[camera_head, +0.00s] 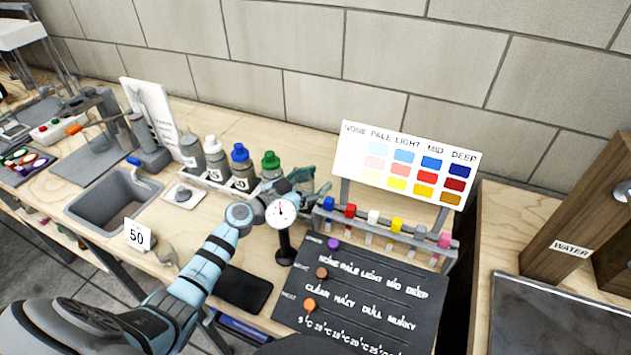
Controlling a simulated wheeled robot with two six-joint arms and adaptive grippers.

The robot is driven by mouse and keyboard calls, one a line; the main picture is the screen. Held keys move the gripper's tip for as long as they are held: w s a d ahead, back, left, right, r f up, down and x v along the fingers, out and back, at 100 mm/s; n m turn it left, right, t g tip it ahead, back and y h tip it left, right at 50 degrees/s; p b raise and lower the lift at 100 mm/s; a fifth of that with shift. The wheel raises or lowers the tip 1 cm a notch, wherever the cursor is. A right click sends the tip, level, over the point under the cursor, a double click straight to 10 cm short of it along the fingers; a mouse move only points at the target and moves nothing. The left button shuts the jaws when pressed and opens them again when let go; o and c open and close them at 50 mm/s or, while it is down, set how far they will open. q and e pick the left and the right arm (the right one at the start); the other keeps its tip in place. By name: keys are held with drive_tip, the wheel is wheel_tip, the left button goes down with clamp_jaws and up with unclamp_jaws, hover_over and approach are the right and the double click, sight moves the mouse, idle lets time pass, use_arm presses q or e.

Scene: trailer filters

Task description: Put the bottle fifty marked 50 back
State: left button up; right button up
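A row of bottles stands in a light rack (212,186) at the back of the bench. They include a white-capped bottle (216,158), a blue-capped bottle (242,168) and a green-capped bottle (270,167). Their small labels are too blurred to read surely, so I cannot tell which bottle is marked 50. A white card reading 50 (137,235) stands at the sink's front right corner. My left gripper (312,184) is just right of the green-capped bottle, partly hidden behind a round dial gauge (281,211). Its opening is unclear. My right gripper is out of view.
A colour chart (408,165) stands behind a rack of coloured-capped vials (385,232). A black marked board (360,295) lies in front. A grey sink (112,198) is at left. A dark flat tray (243,289) lies near the front edge.

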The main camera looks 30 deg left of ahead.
use_arm(q)
drive_tip(key=shift+r+p, duration=0.25)
drive_tip(key=shift+p, duration=0.05)
drive_tip(key=b+v, duration=0.1)
drive_tip(key=v, duration=0.4)
drive_tip(key=b+v, duration=0.1)
drive_tip(key=v, duration=0.5)
drive_tip(key=shift+a+f, duration=0.15)
drive_tip(key=shift+f, duration=0.1)
drive_tip(key=shift+s+r+b, duration=0.2)
drive_tip(key=shift+s+b, duration=0.1)
drive_tip(key=shift+s, duration=0.15)
drive_tip(key=shift+a, duration=0.1)
